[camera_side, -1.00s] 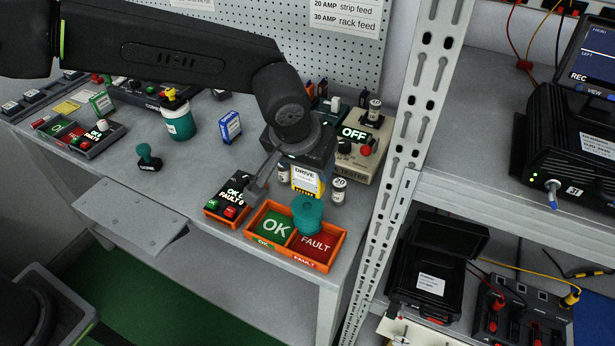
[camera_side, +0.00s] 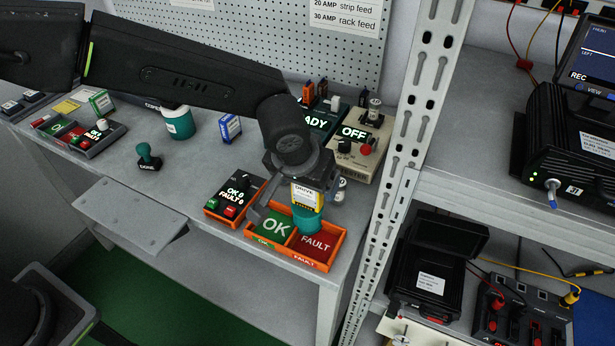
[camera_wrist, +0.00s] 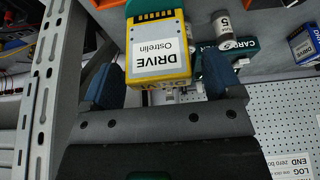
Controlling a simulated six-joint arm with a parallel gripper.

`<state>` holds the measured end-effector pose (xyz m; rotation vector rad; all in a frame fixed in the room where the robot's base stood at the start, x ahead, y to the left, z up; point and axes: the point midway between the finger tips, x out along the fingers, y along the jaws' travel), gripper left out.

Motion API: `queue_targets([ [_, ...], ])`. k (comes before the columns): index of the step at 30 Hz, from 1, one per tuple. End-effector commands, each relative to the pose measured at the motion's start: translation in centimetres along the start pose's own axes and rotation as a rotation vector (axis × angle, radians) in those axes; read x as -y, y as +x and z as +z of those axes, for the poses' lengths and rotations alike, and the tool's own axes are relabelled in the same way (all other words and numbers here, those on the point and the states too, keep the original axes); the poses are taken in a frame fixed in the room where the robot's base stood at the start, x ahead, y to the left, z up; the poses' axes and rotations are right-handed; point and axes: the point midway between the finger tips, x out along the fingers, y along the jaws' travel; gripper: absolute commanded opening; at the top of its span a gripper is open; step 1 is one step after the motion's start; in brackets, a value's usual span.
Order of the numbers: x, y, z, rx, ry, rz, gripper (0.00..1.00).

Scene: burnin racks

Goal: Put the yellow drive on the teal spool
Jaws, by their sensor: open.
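The yellow drive (camera_side: 307,198), with a white label, stands upright directly over the teal spool (camera_side: 307,220) and its lower edge appears to meet the spool's top. The spool stands in the FAULT side of the orange tray (camera_side: 338,247). My gripper (camera_side: 293,200) is open around the drive, with a finger on either side. In the wrist view the drive (camera_wrist: 160,50) sits between my two blue-grey fingers (camera_wrist: 158,78), with narrow gaps beside it. A bit of the teal spool (camera_wrist: 143,6) shows past the drive's far end.
The OK side (camera_side: 273,228) of the tray is empty. A black counter box with lit text (camera_side: 237,190) stands left of the tray. A tester (camera_side: 360,150) and a small cylinder (camera_side: 340,188) stand behind. A metal rack post (camera_side: 408,130) rises close on the right.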

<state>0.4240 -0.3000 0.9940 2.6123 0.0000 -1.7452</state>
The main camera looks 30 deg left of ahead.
Motion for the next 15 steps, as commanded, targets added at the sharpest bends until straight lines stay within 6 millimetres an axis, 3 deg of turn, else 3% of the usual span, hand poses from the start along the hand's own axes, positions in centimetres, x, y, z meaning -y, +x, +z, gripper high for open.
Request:
queue_targets([
  [8, 0.0, -0.4, -0.2, -0.002, 0.000, 0.001, 0.85],
  [15, -0.1, -4.4, -0.2, -0.005, -0.001, 0.004, 0.85],
])
